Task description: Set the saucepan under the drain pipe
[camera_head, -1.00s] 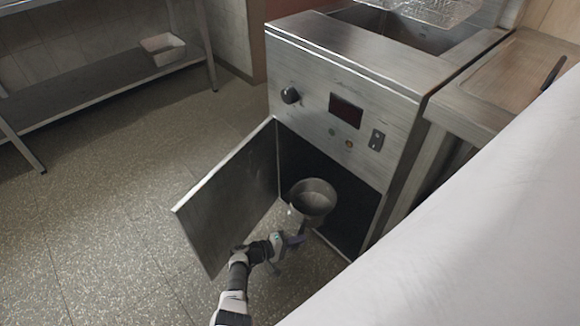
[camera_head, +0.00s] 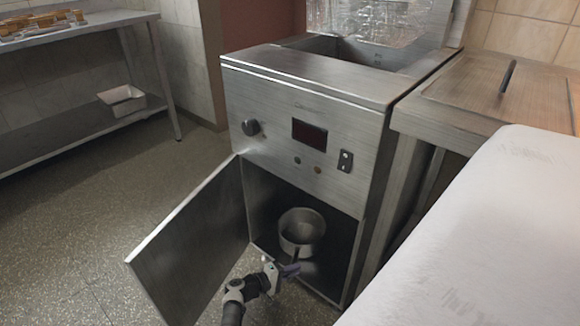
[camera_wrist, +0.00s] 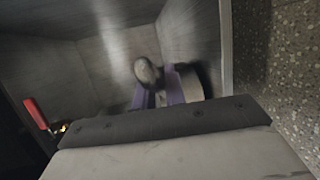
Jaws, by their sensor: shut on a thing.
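The saucepan (camera_head: 301,232) is a grey metal pot, upright inside the open lower cabinet of the fryer (camera_head: 310,95). Its opening faces up, and its handle points out toward my gripper (camera_head: 287,270). My gripper is shut on the handle at the front of the cabinet. In the wrist view my gripper (camera_wrist: 167,88) shows as two purple fingers, with blurred grey metal beyond them. I cannot make out the drain pipe for sure in either view. I cannot tell whether the pan touches the cabinet floor.
The cabinet door (camera_head: 190,250) stands open to the left of my arm. A red handle (camera_wrist: 36,113) shows at the left of the wrist view. A counter (camera_head: 490,85) stands to the right. A shelf unit (camera_head: 75,125) with a white tub (camera_head: 122,100) is at the back left.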

